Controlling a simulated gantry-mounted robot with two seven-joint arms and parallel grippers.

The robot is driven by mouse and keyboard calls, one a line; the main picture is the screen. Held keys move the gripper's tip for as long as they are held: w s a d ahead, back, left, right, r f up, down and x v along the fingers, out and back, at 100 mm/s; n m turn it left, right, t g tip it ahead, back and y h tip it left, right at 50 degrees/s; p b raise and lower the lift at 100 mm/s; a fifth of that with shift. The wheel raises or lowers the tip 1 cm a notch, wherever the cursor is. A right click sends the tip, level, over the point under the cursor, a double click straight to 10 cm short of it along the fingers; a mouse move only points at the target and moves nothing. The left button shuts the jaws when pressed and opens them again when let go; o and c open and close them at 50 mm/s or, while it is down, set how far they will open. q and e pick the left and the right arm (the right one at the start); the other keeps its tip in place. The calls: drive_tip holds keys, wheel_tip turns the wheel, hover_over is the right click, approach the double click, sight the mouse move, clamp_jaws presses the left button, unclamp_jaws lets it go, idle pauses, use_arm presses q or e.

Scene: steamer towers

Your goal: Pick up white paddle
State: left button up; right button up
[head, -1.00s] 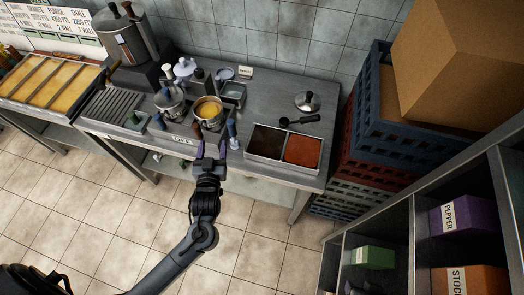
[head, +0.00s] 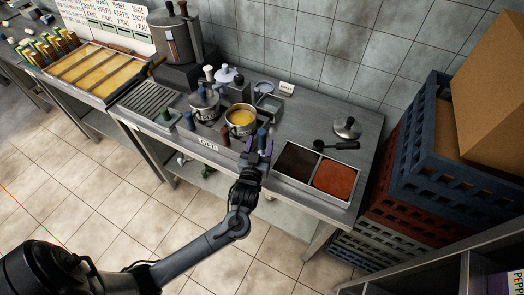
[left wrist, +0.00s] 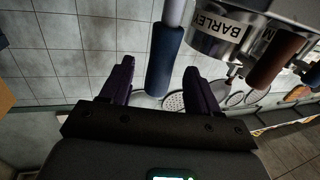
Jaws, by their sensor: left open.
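My left gripper (head: 257,152) is open at the table's front edge, its purple fingers raised near a blue handle (head: 262,138). In the left wrist view the two fingers of the gripper (left wrist: 160,76) stand on either side of the blue handle (left wrist: 164,60), which has a pale shaft. I cannot tell whether they touch it. A white-topped upright piece (head: 208,73) stands behind the pots. No piece is clearly recognisable as the white paddle. My right gripper is not in view.
A pot with yellow contents (head: 241,119) and another pot (head: 204,103) stand behind the gripper. A tray of dark and red contents (head: 335,178) is to the right, with a black ladle (head: 334,144) and a lid (head: 347,128) behind it. Blue crates (head: 425,150) stand at the right.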

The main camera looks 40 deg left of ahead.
use_arm(q)
drive_tip(key=shift+x, duration=2.6)
drive_tip(key=shift+f, duration=0.2)
clamp_jaws()
